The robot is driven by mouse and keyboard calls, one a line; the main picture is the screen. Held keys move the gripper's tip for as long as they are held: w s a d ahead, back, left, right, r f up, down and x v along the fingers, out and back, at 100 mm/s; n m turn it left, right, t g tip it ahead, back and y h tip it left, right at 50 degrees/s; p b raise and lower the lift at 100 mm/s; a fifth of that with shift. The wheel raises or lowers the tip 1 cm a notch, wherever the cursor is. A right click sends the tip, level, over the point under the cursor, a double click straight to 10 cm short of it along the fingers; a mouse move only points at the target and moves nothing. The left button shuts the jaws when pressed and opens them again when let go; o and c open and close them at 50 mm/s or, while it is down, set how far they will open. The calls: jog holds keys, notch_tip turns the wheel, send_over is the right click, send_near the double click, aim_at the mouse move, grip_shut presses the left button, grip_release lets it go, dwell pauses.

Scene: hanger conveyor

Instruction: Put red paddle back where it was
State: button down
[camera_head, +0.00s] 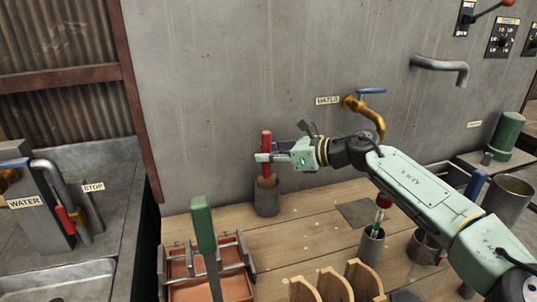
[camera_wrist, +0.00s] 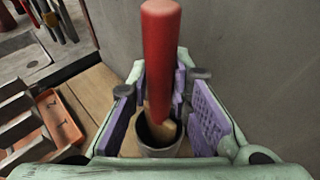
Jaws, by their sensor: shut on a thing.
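The red paddle's handle (camera_head: 266,150) stands upright near the wall in the head view. My gripper (camera_head: 268,157) is shut on it from the right. In the wrist view the red handle (camera_wrist: 160,50) rises between the purple pads of my gripper (camera_wrist: 165,95). Below the red part is a tan shaft (camera_wrist: 157,122), which leads down into the mouth of a grey cylindrical holder (camera_wrist: 160,151). The holder (camera_head: 266,198) stands on the wooden bench against the wall. The paddle's lower end is hidden inside or behind the holder's rim.
A reddish tray (camera_head: 192,290) with a green-handled tool (camera_head: 203,235) stands in front left. Wooden dividers (camera_head: 335,287) and a grey cup (camera_head: 371,246) stand to the right. A brass tap (camera_head: 368,112) juts from the wall. Bare bench lies right of the holder.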

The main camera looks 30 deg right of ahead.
jog(key=c, duration=1.5)
grip_release()
jog(key=shift+o, duration=0.2)
jog(key=shift+r, duration=0.15)
jog(key=shift+s+d, duration=0.2)
jog(key=b+v, duration=0.3)
jog(key=v, duration=0.8)
jog(key=shift+s, duration=0.2)
jog(key=shift+d, duration=0.1)
